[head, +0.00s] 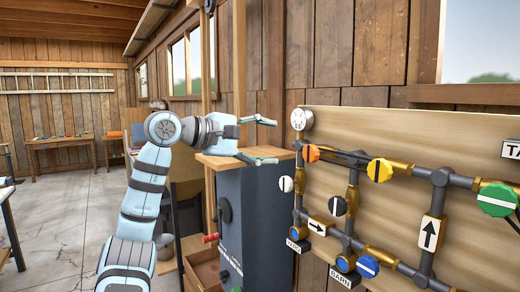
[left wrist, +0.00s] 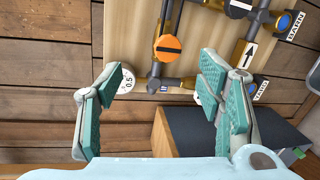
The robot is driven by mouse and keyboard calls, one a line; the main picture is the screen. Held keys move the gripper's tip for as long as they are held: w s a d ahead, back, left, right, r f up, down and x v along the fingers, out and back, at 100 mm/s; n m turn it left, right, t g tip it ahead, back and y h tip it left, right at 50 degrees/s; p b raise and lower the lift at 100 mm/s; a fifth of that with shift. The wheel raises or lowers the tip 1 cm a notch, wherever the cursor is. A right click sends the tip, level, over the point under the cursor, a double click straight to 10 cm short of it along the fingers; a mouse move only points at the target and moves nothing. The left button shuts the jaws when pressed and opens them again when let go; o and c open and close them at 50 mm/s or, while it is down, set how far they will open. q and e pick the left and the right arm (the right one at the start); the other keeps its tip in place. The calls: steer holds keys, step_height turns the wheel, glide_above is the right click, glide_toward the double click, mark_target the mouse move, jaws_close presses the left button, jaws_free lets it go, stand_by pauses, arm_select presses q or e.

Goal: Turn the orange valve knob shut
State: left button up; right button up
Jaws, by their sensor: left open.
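The orange valve knob (head: 312,153) sits at the upper left of the pipe board, seen at a slant in the head view. In the left wrist view the orange knob (left wrist: 168,47) is a round disc with a dark stripe running roughly crosswise to the pipe that leads up from it. My left gripper (head: 266,140) is open and empty, to the left of the knob and apart from it. Its spread fingers (left wrist: 158,70) frame the lower part of the left wrist view, with the knob beyond and between them. My right gripper is not in view.
A white gauge (head: 301,119) is near the orange knob. A yellow knob (head: 380,170), a green knob (head: 497,198) and blue, white and black knobs share the board (head: 400,125). A grey cabinet (head: 255,220) with a wooden top stands below my left gripper.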

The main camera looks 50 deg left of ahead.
arm_select(q)
steer(key=shift+v, duration=0.85)
steer(key=shift+w+d+f, duration=0.1)
